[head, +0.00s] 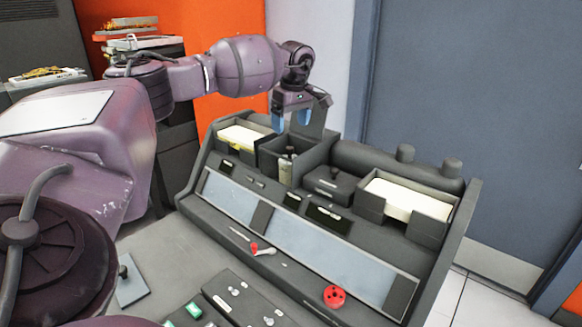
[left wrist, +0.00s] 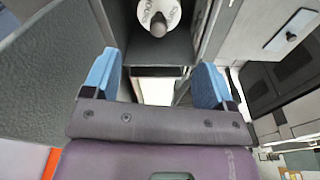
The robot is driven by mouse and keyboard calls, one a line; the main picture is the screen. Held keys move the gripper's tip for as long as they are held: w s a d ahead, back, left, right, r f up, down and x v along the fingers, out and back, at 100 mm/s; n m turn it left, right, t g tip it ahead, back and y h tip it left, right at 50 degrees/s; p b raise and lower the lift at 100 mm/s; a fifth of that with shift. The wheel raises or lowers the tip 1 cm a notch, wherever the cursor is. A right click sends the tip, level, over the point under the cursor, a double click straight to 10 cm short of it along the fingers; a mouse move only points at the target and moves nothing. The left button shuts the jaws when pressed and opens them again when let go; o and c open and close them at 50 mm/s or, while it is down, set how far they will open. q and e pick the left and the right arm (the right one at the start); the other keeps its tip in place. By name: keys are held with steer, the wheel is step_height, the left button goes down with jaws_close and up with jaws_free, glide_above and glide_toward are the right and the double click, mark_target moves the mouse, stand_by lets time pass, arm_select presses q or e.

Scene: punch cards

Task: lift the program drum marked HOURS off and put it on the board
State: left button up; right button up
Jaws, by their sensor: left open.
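A white round-faced drum with a grey knob (left wrist: 160,13) shows at the top of the left wrist view, inside a grey-walled bay; there is lettering on its face, but I cannot read it surely. In the head view a small knobbed post (head: 287,156) shows in the open dark box (head: 275,163) on the console and seems to be the same part. My left gripper (head: 303,117) is open and empty, above and behind that box; its blue fingers (left wrist: 157,80) are apart from the drum. I cannot tell which surface is the board. My right gripper is not in view.
Card trays (head: 236,143) (head: 408,195) flank the box on the sloping console, with a dark lidded block (head: 330,184) between. A red lever (head: 262,249) and red knob (head: 334,296) sit lower. A small blue-grey plate (head: 131,288) lies at lower left.

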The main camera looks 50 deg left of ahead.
mark_target(290, 148)
arm_select(q)
step_height(290, 148, down, 4)
steer(key=shift+a+f, duration=0.15)
steer(key=shift+f, duration=0.05)
steer(key=shift+a+f+b, duration=0.1)
steer(key=shift+f+b, duration=0.25)
steer(key=shift+f, duration=0.25)
steer(key=f, duration=0.5)
steer(key=shift+w+a+b, duration=0.15)
steer(key=shift+a+b, duration=0.1)
steer(key=shift+b, duration=0.15)
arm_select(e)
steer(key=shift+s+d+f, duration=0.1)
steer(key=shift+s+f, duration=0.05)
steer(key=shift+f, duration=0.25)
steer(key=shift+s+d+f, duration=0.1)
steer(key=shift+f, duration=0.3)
arm_select(q)
steer(key=c, duration=1.2)
